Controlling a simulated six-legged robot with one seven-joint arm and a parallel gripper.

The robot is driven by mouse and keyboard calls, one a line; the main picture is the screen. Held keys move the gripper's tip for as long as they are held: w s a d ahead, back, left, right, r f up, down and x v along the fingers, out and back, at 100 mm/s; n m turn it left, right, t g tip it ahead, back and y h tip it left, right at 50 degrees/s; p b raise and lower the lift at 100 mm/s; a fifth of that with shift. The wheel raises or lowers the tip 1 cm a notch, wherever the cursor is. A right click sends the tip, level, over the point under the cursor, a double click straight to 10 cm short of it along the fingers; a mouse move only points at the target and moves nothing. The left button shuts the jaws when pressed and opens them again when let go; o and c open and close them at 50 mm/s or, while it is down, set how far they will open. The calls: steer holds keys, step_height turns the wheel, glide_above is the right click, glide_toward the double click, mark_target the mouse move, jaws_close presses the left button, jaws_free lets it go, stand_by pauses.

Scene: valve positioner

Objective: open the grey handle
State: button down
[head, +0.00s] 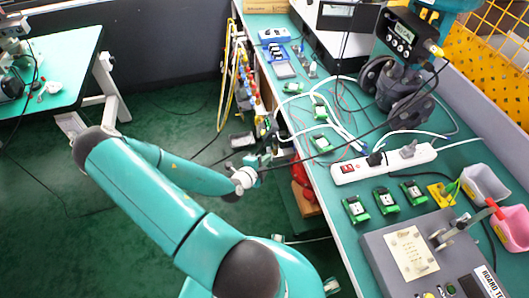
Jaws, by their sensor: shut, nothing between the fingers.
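A grey metal lever clamp (450,232) with a red tip stands on the grey box (385,262) marked "BOARD TE..." at the lower right. It is the likeliest grey handle, but I cannot be sure. The teal valve positioner (402,34) with a small display stands at the bench's far right, with dark rounded parts below it. My gripper (266,160) is small in view, at the left edge of the bench, well to the left of both. It is shut and empty, and its fingertips are hard to make out.
The green bench (345,240) carries a white power strip (385,162), several small green terminal blocks (355,209), loose cables and pale bins (484,184). A red object (302,178) is beside the bench edge near my gripper. Another table (62,62) stands at the left. Open green floor lies between.

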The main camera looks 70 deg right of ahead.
steer(key=f+m+h, duration=0.1)
steer(key=m+h, duration=0.1)
steer(key=shift+f+h, duration=0.15)
steer(key=shift+h, duration=0.15)
stand_by(0.4)
steer(key=shift+d+f, duration=0.1)
steer(key=shift+f, duration=0.1)
stand_by(0.6)
stand_by(0.7)
